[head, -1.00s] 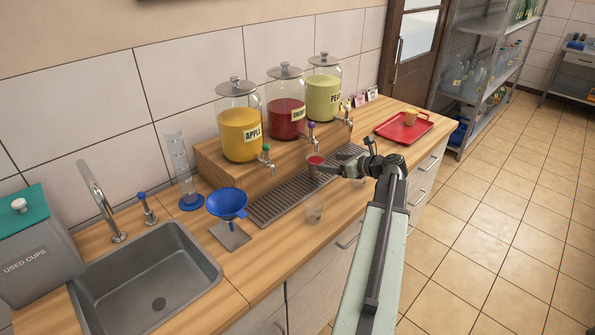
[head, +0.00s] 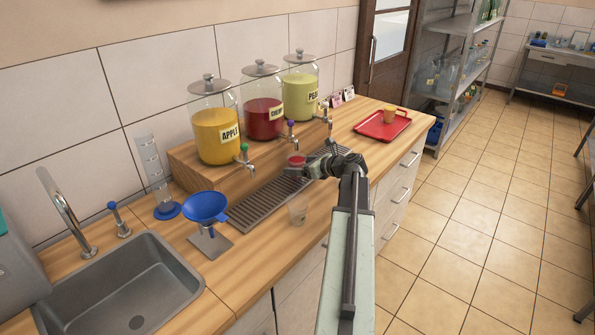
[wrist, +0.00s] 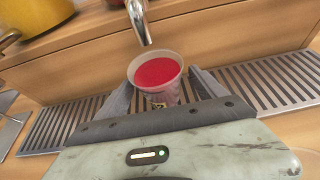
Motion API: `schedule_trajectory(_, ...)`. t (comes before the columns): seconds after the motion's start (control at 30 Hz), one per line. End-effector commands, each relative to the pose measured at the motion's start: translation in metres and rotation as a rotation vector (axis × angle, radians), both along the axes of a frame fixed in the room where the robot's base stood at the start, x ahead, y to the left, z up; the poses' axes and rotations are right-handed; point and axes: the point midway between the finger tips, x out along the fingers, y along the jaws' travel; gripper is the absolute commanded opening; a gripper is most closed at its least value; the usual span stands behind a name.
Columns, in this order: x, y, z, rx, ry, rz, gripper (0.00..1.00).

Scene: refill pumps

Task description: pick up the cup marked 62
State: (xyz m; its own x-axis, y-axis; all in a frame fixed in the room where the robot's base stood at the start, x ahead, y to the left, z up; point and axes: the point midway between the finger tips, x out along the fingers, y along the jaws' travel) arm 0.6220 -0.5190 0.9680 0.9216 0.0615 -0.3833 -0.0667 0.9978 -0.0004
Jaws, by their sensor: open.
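A cup of red drink (head: 296,160) stands upright on the drip grate below the middle tap. It also shows in the wrist view (wrist: 157,74), with a yellow and black mark low on its side, mostly hidden by my gripper; I cannot read the number. My gripper (wrist: 160,88) is open, with one finger on each side of this cup. In the head view my gripper (head: 306,170) is at the cup's right side. A clear cup (head: 298,210) stands on the counter's front edge, its mark too small to read. An orange-brown cup (head: 389,115) is on the red tray (head: 372,130).
Three juice jars, apple (head: 217,135), cherry (head: 263,118) and pear (head: 300,95), stand on a wooden step behind the grate (head: 245,212). A tap spout (wrist: 139,22) hangs just above the red cup. A blue funnel (head: 205,207) and the sink (head: 125,290) are to the left.

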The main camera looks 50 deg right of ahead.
Motion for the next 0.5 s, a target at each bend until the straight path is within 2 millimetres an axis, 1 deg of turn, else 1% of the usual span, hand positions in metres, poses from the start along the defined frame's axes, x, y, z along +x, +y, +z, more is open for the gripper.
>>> schedule_trajectory(0.03,0.0085,-0.0009,-0.0068,0.0,0.0,0.0,0.8)
schedule_trajectory(0.1,0.0135,0.0001,-0.0073,0.001,0.0,0.0,0.8)
schedule_trajectory(0.27,0.0135,0.001,-0.0056,0.001,0.0,0.0,0.8)
schedule_trajectory(0.3,0.0135,0.0011,-0.0056,0.001,0.0,0.0,0.75)
schedule_trajectory(0.37,0.0135,0.0012,-0.0056,0.0,0.0,0.0,0.58)
schedule_trajectory(0.4,0.0135,0.0012,-0.0056,0.0,0.0,0.001,0.47)
schedule_trajectory(0.47,0.0137,0.0013,-0.0056,0.0,0.0,0.001,0.3)
schedule_trajectory(0.5,0.0136,0.0014,-0.0056,0.0,0.0,0.001,0.19)
